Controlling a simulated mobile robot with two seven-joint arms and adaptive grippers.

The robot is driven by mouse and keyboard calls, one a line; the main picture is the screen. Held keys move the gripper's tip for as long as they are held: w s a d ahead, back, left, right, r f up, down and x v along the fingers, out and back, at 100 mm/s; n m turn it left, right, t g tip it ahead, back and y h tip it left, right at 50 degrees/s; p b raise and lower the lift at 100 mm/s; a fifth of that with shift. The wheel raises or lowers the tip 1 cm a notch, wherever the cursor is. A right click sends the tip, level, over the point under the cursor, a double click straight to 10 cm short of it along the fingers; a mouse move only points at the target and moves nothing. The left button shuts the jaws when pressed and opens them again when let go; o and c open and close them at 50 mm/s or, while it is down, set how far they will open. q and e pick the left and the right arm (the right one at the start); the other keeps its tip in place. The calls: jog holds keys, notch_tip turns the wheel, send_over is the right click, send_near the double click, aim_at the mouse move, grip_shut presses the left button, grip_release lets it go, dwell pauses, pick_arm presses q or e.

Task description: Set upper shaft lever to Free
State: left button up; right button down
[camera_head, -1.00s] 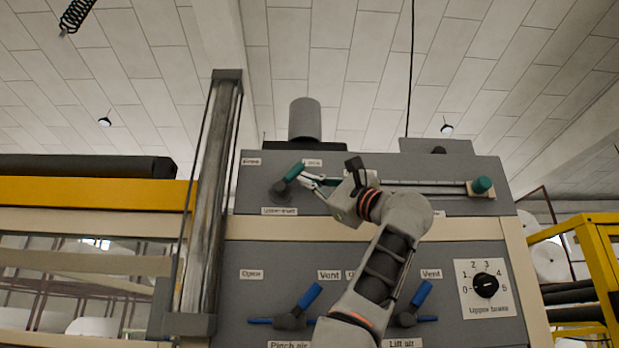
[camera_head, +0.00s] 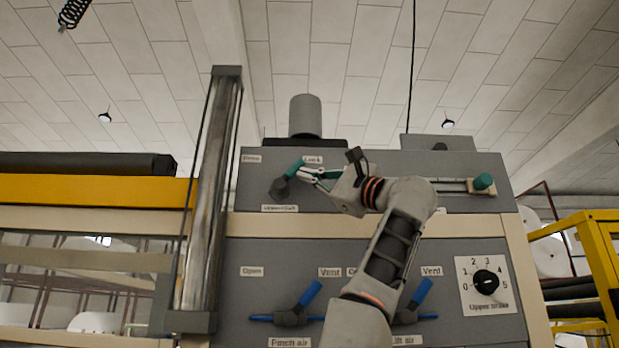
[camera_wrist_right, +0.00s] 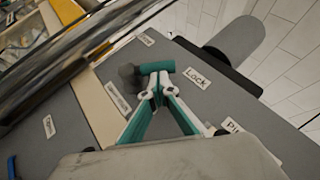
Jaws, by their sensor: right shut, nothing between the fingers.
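The upper shaft lever has a dark grey hub and a teal handle (camera_head: 294,168). It sits on the upper grey panel and its handle points up and right, toward the "Lock" label (camera_head: 312,160). The "Free" label (camera_head: 251,158) is to its upper left. My right gripper (camera_head: 302,173) is shut and empty, with its tips at the right side of the handle. In the right wrist view the closed fingertips (camera_wrist_right: 155,84) meet just in front of the teal handle (camera_wrist_right: 158,67); whether they touch it I cannot tell. My left gripper is not in view.
A slider with a teal knob (camera_head: 483,182) is at the panel's right. Blue valve levers (camera_head: 311,294) and a black "Upper brake" dial (camera_head: 486,282) are on the lower panel. A shiny vertical cylinder (camera_head: 208,200) stands left of the panel.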

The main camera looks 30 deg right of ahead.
aim_at(300, 163)
jog(key=shift+s+r, duration=0.1)
jog(key=shift+r, duration=0.1)
jog(key=n+g, duration=0.1)
jog(key=r+n+g+p, duration=0.1)
jog(key=a+r+n+g+p, duration=0.1)
jog(key=g, duration=0.1)
jog(key=shift+w+r+n, duration=0.15)
jog(key=shift+w+n, duration=0.2)
jog(key=shift+n, duration=0.05)
jog(key=shift+w+a+r+p, duration=0.1)
jog(key=shift+a+r+p, duration=0.15)
jog(key=shift+a+p, duration=0.05)
jog(key=shift+w+a+r, duration=0.35)
jog(key=shift+w+a, duration=0.05)
jog(key=shift+a, duration=0.15)
jog(key=shift+w+a+r, duration=0.35)
jog(key=shift+a, duration=0.2)
jog(key=shift+w+a+r, duration=0.1)
jog(key=shift+w+a, duration=0.2)
jog(key=shift+a, duration=0.2)
jog(key=shift+w+a+r, duration=0.1)
jog(key=shift+w+a, duration=0.2)
jog(key=shift+a, duration=0.2)
jog(key=shift+a, duration=0.1)
jog(key=shift+w, duration=0.15)
